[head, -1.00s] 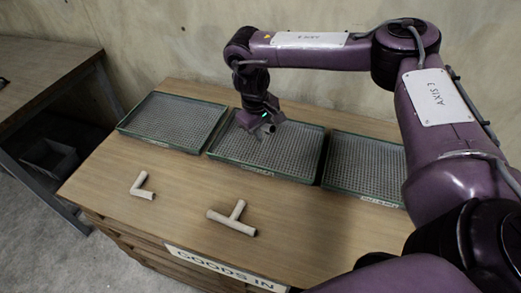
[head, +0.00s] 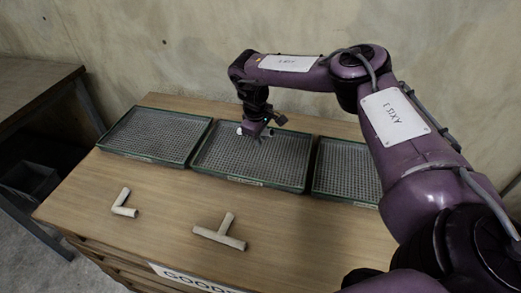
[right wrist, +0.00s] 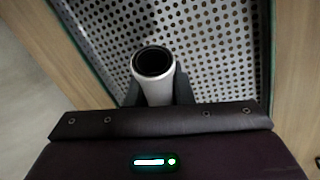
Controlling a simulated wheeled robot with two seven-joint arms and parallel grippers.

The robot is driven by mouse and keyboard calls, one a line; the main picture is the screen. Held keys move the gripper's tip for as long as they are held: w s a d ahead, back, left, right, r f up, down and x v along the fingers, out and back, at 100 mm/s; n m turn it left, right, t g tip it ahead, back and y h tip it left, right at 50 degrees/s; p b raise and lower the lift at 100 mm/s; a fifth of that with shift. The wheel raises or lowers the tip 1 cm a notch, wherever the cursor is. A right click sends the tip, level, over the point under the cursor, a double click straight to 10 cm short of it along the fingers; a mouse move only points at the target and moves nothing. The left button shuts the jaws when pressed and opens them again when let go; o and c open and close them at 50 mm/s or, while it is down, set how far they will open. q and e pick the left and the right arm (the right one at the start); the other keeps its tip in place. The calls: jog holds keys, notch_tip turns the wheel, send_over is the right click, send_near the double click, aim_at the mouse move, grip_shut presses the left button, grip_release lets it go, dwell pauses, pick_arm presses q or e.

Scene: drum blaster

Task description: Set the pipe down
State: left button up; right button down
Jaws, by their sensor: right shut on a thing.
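My right gripper (head: 257,138) is over the back part of the middle mesh tray (head: 240,179). It is shut on a pale pipe (right wrist: 166,88), whose round, dark open end faces the camera in the right wrist view. The perforated tray floor (right wrist: 215,45) lies below the pipe there. The fingers and the rest of the pipe are largely hidden behind the hand, and I cannot tell whether the pipe touches the tray. My left gripper is not in view.
Another mesh tray (head: 150,158) stands to the left and a third (head: 345,201) to the right, partly behind my right arm. An elbow pipe (head: 123,209) and a T-shaped pipe (head: 221,235) lie on the wooden bench top (head: 160,205), with bare wood between them.

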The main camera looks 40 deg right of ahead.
aim_at(262, 158)
notch_tip(262, 158, down, 6)
jog(key=shift+r, duration=0.1)
jog(key=shift+s+f, duration=0.2)
jog(key=shift+f, duration=0.2)
jog(key=shift+s+a+f+b, duration=0.15)
jog(key=shift+s+f+b, duration=0.05)
jog(key=shift+b, duration=0.1)
jog(key=c, duration=1.5)
grip_release()
jog(key=shift+f, duration=0.1)
jog(key=shift+c, duration=0.2)
jog(key=shift+w+a+r+p, duration=0.1)
jog(key=shift+w+r+p, duration=0.05)
jog(key=shift+r, duration=0.35)
jog(key=shift+w+r+p, duration=0.1)
jog(key=shift+r+p, duration=0.05)
jog(key=shift+r, duration=0.35)
notch_tip(262, 158, up, 11)
jog(key=a, duration=0.1)
jog(key=shift+s+a, duration=0.3)
jog(key=shift+s, duration=0.05)
